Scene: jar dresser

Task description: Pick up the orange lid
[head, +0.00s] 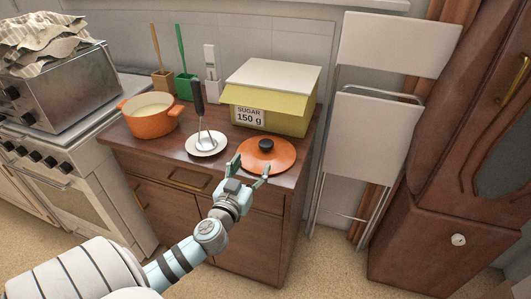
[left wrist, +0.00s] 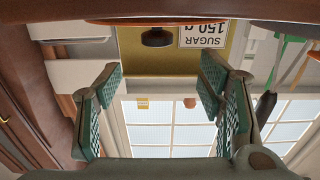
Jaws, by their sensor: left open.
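The orange lid (head: 279,157) with a round dark knob (head: 266,145) lies flat on the right front part of the dresser top. My left gripper (head: 252,164) is open and empty at the lid's near left edge, its fingers pointing towards the knob. In the left wrist view, which is upside down, the dark knob (left wrist: 158,38) shows beyond and between the two spread fingers (left wrist: 160,72). Whether a finger touches the lid cannot be told. My right gripper is in neither view.
A yellow sugar box (head: 268,120) stands right behind the lid. A white saucer (head: 203,150) with a dark-handled masher (head: 198,97) is to its left. An orange pot (head: 152,126) stands further left. A folded white chair (head: 367,135) leans right of the dresser (head: 165,170).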

